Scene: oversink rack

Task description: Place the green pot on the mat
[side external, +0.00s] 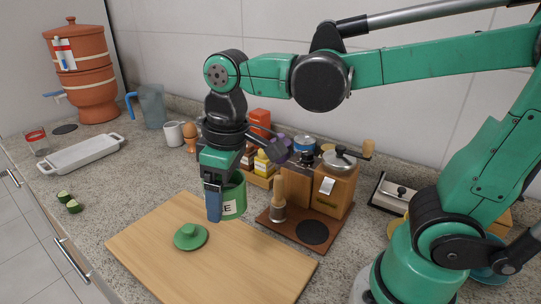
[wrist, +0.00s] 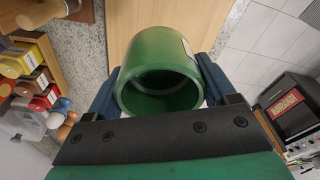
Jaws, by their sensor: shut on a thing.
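The green pot (side external: 235,197) is an open cylinder with a white label bearing an "E". My gripper (side external: 213,200) is shut on it and holds it upright above the far part of the wooden board. In the wrist view the pot (wrist: 160,85) sits between both fingers with its open mouth facing the camera. A dark round mat (side external: 312,232) lies on a brown base to the right of the pot. Another dark round patch (side external: 64,129) lies on the counter at far left; I cannot tell which one the task means. A green lid (side external: 190,237) lies on the board.
The wooden board (side external: 230,270) is mostly clear. A pepper mill (side external: 278,200) and a wooden box (side external: 335,188) stand on the brown base beside the round mat. Spice jars (side external: 262,163) stand behind my gripper. A white tray (side external: 80,153) and cucumber pieces (side external: 70,202) are at left.

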